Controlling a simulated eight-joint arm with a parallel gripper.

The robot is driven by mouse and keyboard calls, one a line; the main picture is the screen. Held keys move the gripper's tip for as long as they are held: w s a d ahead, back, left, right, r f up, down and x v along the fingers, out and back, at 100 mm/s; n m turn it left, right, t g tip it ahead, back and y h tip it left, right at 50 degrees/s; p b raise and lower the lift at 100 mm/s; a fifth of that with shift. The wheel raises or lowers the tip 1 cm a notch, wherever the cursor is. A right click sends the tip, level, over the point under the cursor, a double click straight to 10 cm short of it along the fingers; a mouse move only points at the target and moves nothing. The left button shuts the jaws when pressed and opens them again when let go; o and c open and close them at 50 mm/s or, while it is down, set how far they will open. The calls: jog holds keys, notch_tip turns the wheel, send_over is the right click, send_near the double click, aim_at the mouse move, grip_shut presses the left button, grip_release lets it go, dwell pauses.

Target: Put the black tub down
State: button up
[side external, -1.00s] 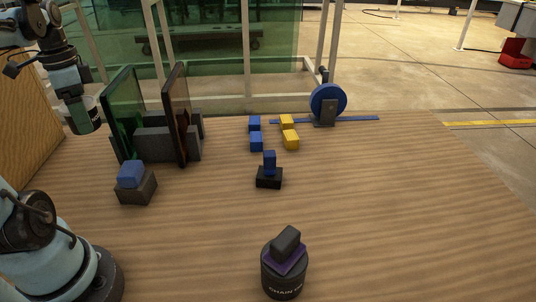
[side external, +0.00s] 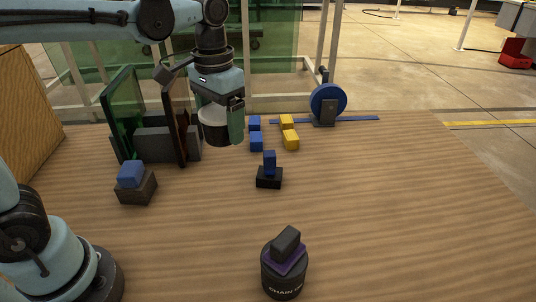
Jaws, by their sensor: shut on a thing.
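My gripper (side external: 221,112) hangs over the back middle of the table, pointing down. It is shut on a black tub (side external: 213,133) with a whitish upper part. One finger shows along the tub's right side; the other is mostly hidden. The tub looks upright and seems to be above the tabletop, though its exact height is hard to tell. A second dark tub (side external: 284,282), with lettering on its side, stands at the front of the table with a purple piece and a black block on top.
Upright green (side external: 119,115) and brown (side external: 176,120) panels stand in a dark grey rack (side external: 153,145) left of the held tub. Blue (side external: 256,141) and yellow (side external: 291,141) blocks lie to its right. A blue wheel (side external: 328,100) stands behind. The right side of the table is clear.

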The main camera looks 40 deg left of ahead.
jog(key=d, duration=0.4)
jog(key=w+d+m, duration=0.1)
jog(key=d, duration=0.3)
jog(key=d+f+m, duration=0.1)
jog(key=d, duration=0.3)
jog(key=shift+w, duration=0.25)
jog(key=s+d+f+m, duration=0.15)
jog(key=s+d, duration=0.25)
jog(key=d, duration=0.5)
jog(key=s+d+f+m, duration=0.15)
jog(key=s+d, duration=0.25)
jog(key=d, duration=0.4)
jog(key=s+d+f+m, duration=0.15)
jog(key=s+d, duration=0.25)
jog(key=d, duration=0.5)
send_over(375, 292)
notch_tip(375, 292, down, 7)
jog(key=shift+f, duration=2.25)
jog(key=shift+f, duration=0.1)
jog(key=o, duration=0.9)
